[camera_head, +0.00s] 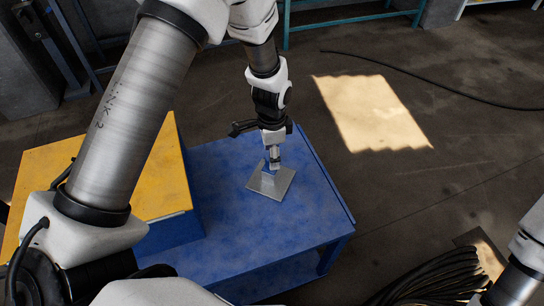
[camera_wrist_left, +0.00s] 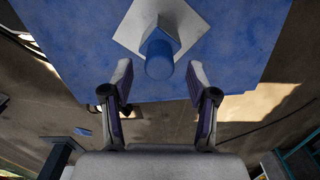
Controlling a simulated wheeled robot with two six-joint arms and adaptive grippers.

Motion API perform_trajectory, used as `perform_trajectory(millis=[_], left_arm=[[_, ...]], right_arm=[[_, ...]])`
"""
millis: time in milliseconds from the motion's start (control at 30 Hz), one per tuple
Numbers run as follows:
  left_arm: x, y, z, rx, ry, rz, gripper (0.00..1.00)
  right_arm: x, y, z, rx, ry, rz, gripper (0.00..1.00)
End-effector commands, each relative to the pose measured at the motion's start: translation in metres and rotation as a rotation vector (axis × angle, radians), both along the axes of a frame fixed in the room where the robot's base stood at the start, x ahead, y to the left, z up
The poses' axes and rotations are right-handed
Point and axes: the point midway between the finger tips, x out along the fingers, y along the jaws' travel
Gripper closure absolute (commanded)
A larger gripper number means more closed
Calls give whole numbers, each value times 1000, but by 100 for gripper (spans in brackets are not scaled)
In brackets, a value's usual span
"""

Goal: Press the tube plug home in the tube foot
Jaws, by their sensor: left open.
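The tube foot shows in the head view as a grey metal square plate (camera_head: 283,183) with a short upright piece, lying on the blue table. In the left wrist view its pale plate (camera_wrist_left: 188,18) is at the top, with the blue tube plug (camera_wrist_left: 159,64) at the end of the short tube. I cannot tell how deep the plug sits. My left gripper (camera_head: 275,163) is just above the foot and hides part of it. In the left wrist view its fingers (camera_wrist_left: 161,72) are open, one on each side of the plug, with gaps. My right gripper is out of view.
The blue table (camera_head: 225,235) has free room around the plate. A yellow-topped block (camera_head: 160,175) stands at its left. A black cable coil (camera_head: 430,280) lies at lower right, and a thin cable (camera_head: 440,85) crosses the floor beyond.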

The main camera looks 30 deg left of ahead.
Motion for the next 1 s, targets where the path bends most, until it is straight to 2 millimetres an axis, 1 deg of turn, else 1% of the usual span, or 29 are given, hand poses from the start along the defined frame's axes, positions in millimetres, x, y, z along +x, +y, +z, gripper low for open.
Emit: perform_trajectory(millis=[33, 200, 300, 400, 533, 1000], left_arm=[[1, 0, 13, 0, -5, 0, 41], [2, 0, 58, 0, -6, 0, 41], [1, 0, 79, 0, -5, 0, 41], [1, 0, 92, 0, -3, 0, 41], [0, 0, 98, 0, 0, 0, 41], [1, 0, 97, 0, 0, 0, 41]], right_arm=[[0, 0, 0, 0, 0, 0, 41], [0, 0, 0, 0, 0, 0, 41], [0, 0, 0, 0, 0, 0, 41], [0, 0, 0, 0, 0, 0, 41], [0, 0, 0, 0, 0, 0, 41], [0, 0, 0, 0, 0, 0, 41]])
